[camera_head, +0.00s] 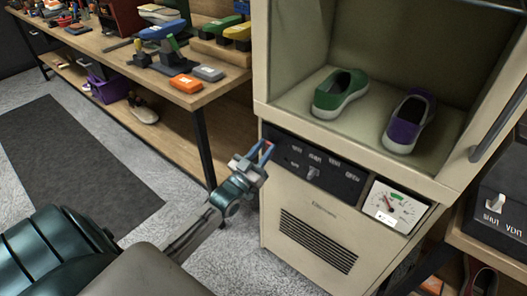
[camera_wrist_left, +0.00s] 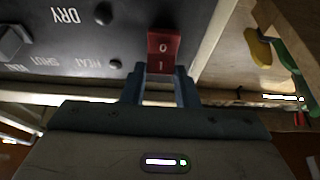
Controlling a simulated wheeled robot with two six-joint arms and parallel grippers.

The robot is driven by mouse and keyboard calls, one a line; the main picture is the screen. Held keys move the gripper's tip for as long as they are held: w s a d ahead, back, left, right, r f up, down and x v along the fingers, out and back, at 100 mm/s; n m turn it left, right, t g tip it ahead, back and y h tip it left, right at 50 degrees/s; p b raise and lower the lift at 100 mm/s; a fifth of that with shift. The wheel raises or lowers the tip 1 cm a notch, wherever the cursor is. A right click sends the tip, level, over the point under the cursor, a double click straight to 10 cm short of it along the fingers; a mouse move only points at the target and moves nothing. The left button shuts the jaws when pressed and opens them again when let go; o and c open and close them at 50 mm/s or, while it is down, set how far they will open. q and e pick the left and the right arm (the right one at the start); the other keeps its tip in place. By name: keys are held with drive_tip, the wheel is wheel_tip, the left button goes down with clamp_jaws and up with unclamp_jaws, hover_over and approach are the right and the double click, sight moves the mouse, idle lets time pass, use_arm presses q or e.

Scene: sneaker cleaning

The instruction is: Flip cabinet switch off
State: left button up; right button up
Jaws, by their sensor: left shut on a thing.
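The cabinet (camera_head: 312,225) is cream-coloured, with a dark control panel (camera_head: 335,178) below its open compartment. At the panel's left end, the red cabinet switch is mostly hidden behind my left gripper (camera_head: 264,153). In the left wrist view the red switch (camera_wrist_left: 164,46) shows clearly, marked 0 and I, on the dark panel (camera_wrist_left: 100,30). The fingers of my left gripper (camera_wrist_left: 163,82) stand one on each side of the switch's near end and are shut on it. My right gripper is not in view.
A green shoe (camera_head: 340,93) and a purple shoe (camera_head: 408,122) stand in the open compartment. A knob (camera_head: 313,172) and a gauge (camera_head: 394,206) are right of my gripper. A workbench (camera_head: 205,95) with tools stands left of the cabinet.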

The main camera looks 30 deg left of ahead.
use_arm(q)
drive_tip(key=o, duration=1)
drive_tip(key=v, duration=1.1)
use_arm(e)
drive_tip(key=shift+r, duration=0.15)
